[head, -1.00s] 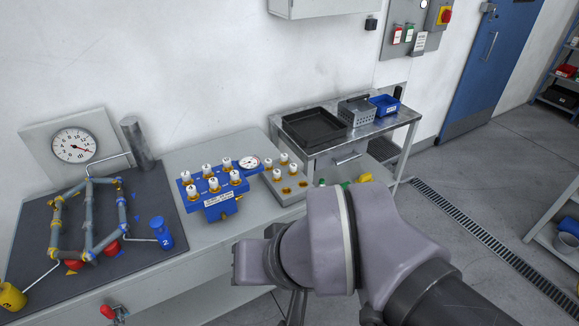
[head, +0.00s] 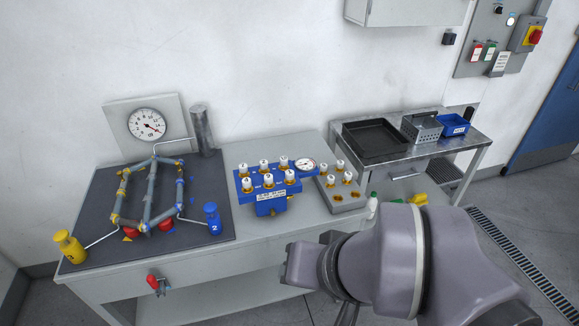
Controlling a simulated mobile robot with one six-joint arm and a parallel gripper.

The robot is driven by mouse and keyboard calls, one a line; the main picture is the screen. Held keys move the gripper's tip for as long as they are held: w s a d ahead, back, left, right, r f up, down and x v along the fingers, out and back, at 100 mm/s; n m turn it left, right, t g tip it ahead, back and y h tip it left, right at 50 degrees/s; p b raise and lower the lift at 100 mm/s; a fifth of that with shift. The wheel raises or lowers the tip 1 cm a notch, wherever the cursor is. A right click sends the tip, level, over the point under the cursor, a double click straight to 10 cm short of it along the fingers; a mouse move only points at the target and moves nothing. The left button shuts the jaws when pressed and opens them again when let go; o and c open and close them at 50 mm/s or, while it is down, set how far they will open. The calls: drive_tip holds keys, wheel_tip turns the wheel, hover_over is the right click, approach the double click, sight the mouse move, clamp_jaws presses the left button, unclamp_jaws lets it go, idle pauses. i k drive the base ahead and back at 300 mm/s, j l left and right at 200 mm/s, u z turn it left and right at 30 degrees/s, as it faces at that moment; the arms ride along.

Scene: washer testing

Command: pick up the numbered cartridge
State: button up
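Several white-capped cartridges with brass-coloured bases stand upright in two rows on a blue manifold block (head: 270,205). One front cartridge (head: 268,181) is in the middle of its row. More white-capped cartridges (head: 347,178) stand in a grey holder (head: 342,202) to the right, which has empty brass-rimmed holes in front. The caps seem to carry dark marks, too small to read. My arm fills the lower right, in front of the bench and to the right of the cartridges. The fingertips of my gripper do not show.
A pipe rig on a dark mat (head: 213,227) with a dial gauge behind takes the bench's left. A yellow bottle (head: 69,246) and a blue bottle (head: 213,218) stand by it. A steel side table (head: 400,158) holds a black tray (head: 373,139), a grey basket (head: 421,128) and a blue bin (head: 453,125).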

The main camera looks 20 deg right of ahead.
sight(283, 160)
drive_tip(key=i+u, duration=0.45)
drive_tip(key=i, duration=0.85)
